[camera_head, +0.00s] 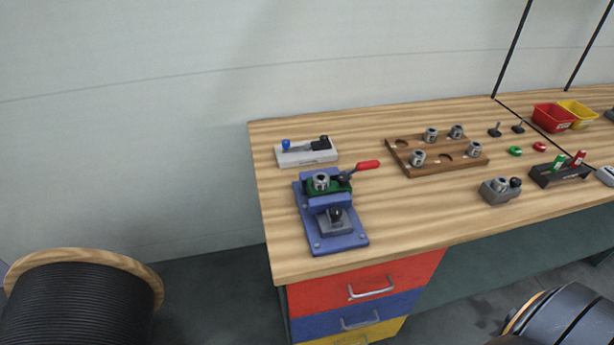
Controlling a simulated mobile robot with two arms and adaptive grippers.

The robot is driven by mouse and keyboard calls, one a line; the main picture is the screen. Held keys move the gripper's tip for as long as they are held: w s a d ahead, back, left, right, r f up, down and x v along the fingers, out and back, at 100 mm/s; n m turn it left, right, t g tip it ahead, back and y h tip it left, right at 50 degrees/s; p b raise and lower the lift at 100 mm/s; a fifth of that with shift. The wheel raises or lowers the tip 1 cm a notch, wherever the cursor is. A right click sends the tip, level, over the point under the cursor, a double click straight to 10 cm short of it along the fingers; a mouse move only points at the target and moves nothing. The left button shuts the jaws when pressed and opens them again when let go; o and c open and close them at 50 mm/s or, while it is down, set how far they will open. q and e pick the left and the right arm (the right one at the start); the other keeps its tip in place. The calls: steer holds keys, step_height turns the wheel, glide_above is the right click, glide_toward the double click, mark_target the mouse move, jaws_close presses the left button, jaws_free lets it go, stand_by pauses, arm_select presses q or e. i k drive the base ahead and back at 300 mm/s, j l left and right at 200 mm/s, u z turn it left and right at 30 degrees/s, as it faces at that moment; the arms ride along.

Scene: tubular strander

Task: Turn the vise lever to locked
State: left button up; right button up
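A blue vise (337,238) stands near the left end of the wooden workbench. A metal ring-shaped part (321,181) sits at its top, beside a green piece. The vise lever (366,165) has a red grip and points to the right and slightly back from the vise. Neither of my grippers shows in this view.
Behind the vise is a light grey fixture (307,158) with blue and black knobs. A wooden tray (407,151) with several metal parts lies to the right. A grey block (487,195) stands near the front edge. A large cable spool (75,305) is at lower left.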

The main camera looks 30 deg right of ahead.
mark_target(361, 166)
steer(key=z, duration=1.25)
